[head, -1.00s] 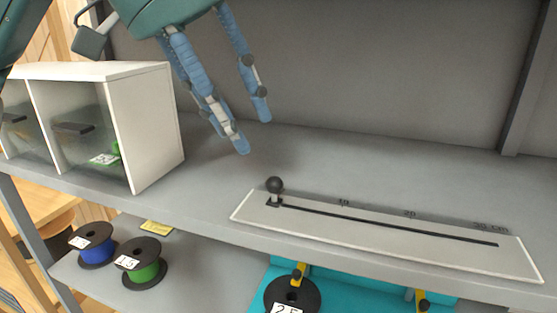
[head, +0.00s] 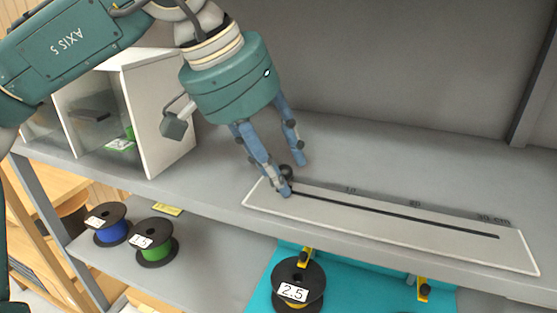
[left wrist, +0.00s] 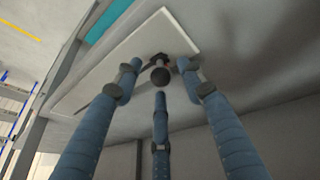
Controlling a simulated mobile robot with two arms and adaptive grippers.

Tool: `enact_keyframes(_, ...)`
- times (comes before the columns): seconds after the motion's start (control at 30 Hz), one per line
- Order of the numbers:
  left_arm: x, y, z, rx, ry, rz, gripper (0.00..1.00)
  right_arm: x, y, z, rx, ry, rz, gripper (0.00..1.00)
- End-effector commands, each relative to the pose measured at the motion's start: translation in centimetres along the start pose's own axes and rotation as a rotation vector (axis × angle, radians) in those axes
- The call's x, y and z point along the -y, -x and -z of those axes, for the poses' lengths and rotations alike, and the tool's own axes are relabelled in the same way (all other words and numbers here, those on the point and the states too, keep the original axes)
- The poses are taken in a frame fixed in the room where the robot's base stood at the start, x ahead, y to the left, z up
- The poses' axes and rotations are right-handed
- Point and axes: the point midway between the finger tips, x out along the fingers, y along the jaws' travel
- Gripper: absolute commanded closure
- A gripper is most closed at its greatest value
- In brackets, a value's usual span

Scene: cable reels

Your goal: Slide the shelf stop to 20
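The shelf stop is a black ball knob (head: 286,172) on a short stem at the left end of a dark slot. The slot runs along a pale scale plate (head: 400,234) on the shelf, marked 10, 20 (head: 414,203) and 30 cm. The knob also shows in the left wrist view (left wrist: 160,76). My left gripper (head: 292,177) is at the knob, its three blue fingers spread around it. The fingers look open, with gaps to the knob in the left wrist view. One finger partly hides the stem in the head view. My right gripper is out of view.
A white cabinet with clear fronts (head: 155,110) stands at the left of the shelf. The shelf right of my gripper is clear along the slot.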

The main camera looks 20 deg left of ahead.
Motion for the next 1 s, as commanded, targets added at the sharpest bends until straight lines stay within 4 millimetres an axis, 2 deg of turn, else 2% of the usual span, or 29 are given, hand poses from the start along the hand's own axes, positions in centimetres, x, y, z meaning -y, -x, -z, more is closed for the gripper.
enact_keyframes(0.1,0.0,0.0,0.0,0.000,0.000,0.000,0.60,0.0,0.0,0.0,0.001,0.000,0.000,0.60)
enact_keyframes(0.17,0.0,0.0,0.0,0.001,0.000,0.000,0.70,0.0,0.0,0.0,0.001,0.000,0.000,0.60)
enact_keyframes(0.3,0.0,0.0,0.0,0.001,0.000,0.001,0.98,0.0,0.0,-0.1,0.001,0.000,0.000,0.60)
enact_keyframes(0.33,0.0,0.0,0.0,0.001,0.000,0.001,1.00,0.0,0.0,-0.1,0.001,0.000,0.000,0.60)
enact_keyframes(0.53,0.0,0.0,-0.1,0.002,-0.001,0.001,1.00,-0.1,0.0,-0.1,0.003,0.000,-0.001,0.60)
enact_keyframes(0.67,-0.8,-0.3,0.0,0.003,-0.003,0.001,1.00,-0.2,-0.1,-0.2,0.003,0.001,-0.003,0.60)
enact_keyframes(0.77,-2.3,-0.7,0.1,0.006,-0.006,0.000,1.00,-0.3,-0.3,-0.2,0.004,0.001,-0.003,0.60)
enact_keyframes(1.0,-8.0,-2.2,0.6,0.008,-0.010,-0.001,1.00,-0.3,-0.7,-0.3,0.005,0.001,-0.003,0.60)
